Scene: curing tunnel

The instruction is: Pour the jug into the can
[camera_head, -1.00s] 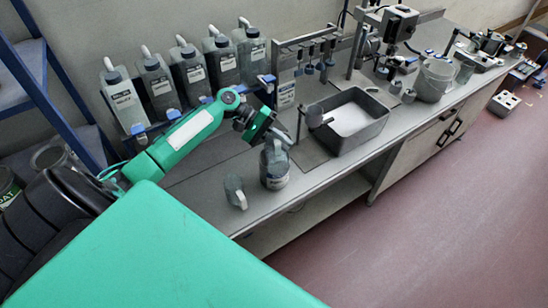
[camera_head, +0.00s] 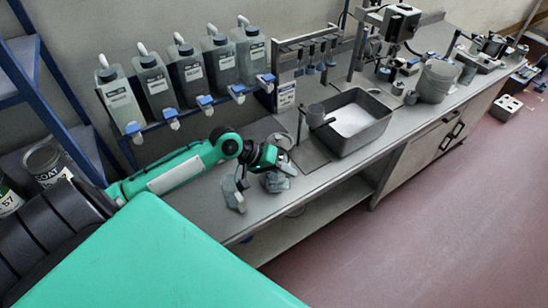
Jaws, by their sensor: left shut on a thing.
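My left gripper (camera_head: 284,163) is low over the front of the bench, shut on the top of the jug. The jug (camera_head: 275,183) is a rounded grey container. Its upper part is hidden behind the gripper, and I cannot tell whether its base touches the bench. A smaller grey vessel with a handle (camera_head: 233,196), seemingly the can, stands close to the left of it near the bench's front edge. The two are close together, and the vessel's contents cannot be made out. My right gripper is not in view.
Several labelled bottles (camera_head: 190,72) stand on a rack along the wall. A grey basin (camera_head: 360,138) is right of the gripper, with a bucket (camera_head: 437,80) beyond. Paint cans (camera_head: 48,164) sit by the blue shelf at left. The bench's front edge is close.

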